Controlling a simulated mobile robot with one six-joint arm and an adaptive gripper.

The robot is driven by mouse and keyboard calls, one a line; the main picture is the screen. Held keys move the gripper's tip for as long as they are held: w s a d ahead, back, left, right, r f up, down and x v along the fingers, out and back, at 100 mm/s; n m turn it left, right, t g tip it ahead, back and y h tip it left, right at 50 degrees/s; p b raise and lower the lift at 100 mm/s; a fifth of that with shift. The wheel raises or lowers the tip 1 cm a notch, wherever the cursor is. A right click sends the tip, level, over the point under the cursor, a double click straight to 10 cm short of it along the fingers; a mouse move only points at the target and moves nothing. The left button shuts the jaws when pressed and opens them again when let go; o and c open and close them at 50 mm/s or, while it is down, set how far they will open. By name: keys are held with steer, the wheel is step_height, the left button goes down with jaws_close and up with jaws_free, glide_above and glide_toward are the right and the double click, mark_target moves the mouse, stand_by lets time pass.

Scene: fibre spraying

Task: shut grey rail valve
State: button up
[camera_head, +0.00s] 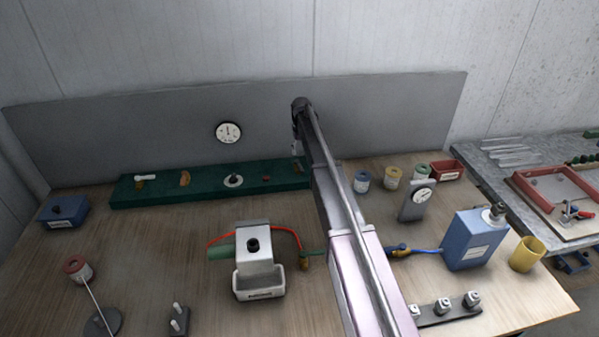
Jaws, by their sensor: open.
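A long dark green rail (210,184) lies along the back of the wooden bench. It carries a white-handled fitting (145,178), a brass-coloured fitting (185,178), a round white-and-grey fitting (233,181) and a small red part (266,178). A small grey fitting (298,166) shows near the rail's right end, beside my arm; I cannot tell whether it is the grey valve or how its handle stands. My gripper (295,145) is small in view, pointing down above that right end, open. My arm hides the bench and anything just right of there.
A grey back panel (100,140) with a dial (228,132) stands behind the rail. A white device (253,250) with red hose sits in front. Several coloured pots, a gauge stand (416,202) and a blue tank (476,240) stand right.

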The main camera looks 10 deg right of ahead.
mark_target(301, 168)
steer(key=shift+f+b, duration=4.15)
steer(key=shift+f, duration=0.25)
